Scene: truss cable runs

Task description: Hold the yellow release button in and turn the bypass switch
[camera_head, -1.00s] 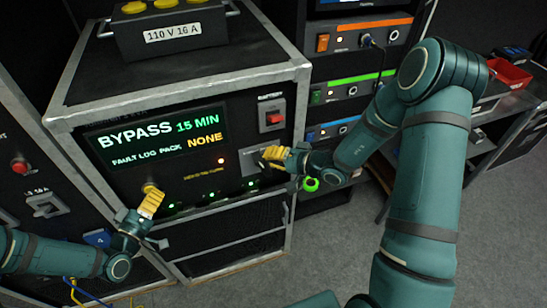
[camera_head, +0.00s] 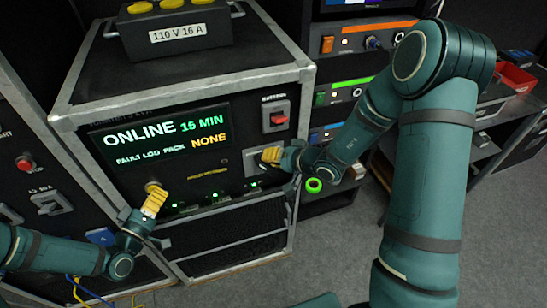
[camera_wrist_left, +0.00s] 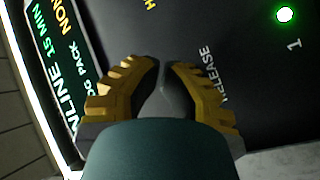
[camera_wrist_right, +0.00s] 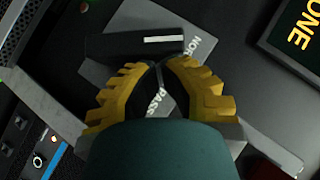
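The bypass switch shows in the right wrist view as a black bar handle (camera_wrist_right: 125,46) with a white mark, on a grey plate (camera_wrist_right: 110,78) lettered NOR... and ...PASS. Its white mark lies toward the NOR... lettering. My right gripper (camera_head: 267,156) is shut, its tips (camera_wrist_right: 160,64) at or beside the handle; contact cannot be told. My left gripper (camera_head: 153,191) is shut, with its tips (camera_wrist_left: 162,66) against or close to the panel beside the RELEASE lettering (camera_wrist_left: 212,73). The yellow release button is mostly hidden behind the tips. The display (camera_head: 160,135) reads ONLINE, 15 MIN, FAULT LOG PACK NONE.
A red battery switch (camera_head: 277,118) is above the right gripper. Green lights (camera_head: 215,195) line the panel's lower edge. A box marked 110 V 16 A (camera_head: 172,30) stands on top.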

